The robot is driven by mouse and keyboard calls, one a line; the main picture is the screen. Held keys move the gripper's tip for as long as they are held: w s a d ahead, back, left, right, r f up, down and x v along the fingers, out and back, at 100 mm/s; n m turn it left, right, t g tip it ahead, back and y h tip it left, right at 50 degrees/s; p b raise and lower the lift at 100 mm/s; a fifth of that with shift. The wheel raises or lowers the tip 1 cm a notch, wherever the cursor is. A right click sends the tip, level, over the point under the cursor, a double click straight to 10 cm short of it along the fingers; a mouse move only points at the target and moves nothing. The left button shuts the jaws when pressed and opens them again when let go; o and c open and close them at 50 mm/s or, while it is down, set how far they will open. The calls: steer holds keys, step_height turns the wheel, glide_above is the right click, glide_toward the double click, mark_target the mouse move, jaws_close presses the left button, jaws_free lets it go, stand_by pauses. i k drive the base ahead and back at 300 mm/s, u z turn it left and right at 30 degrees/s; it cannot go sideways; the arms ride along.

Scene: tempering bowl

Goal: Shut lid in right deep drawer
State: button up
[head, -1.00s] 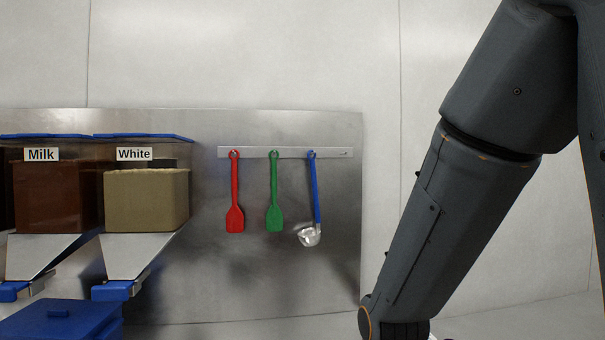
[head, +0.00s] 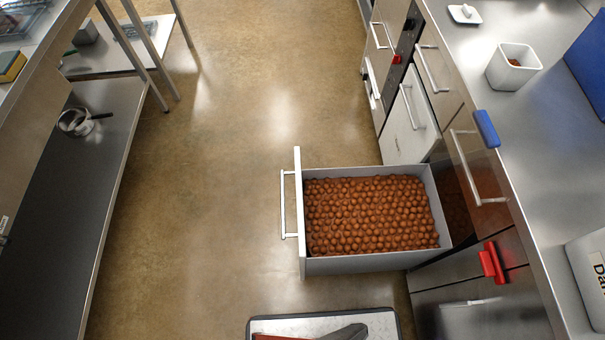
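A deep drawer (head: 368,265) stands pulled out from the counter front, in the middle right of the head view. Its front panel (head: 299,215) and bar handle (head: 284,205) face left, over the floor. It is filled with many small round brown pieces (head: 370,212), which lie uncovered. I see no lid on or in this drawer. My gripper is not in view.
Other drawers and doors along the right counter look closed. The floor (head: 215,190) left of the drawer is clear, up to a dark shelf (head: 65,200).

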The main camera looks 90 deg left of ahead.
mark_target(486, 129)
steer(key=k, duration=0.9)
steer(key=z, duration=1)
steer(key=i, duration=0.7)
steer(key=u, duration=3.95)
steer(key=i, duration=0.5)
steer(key=u, duration=0.05)
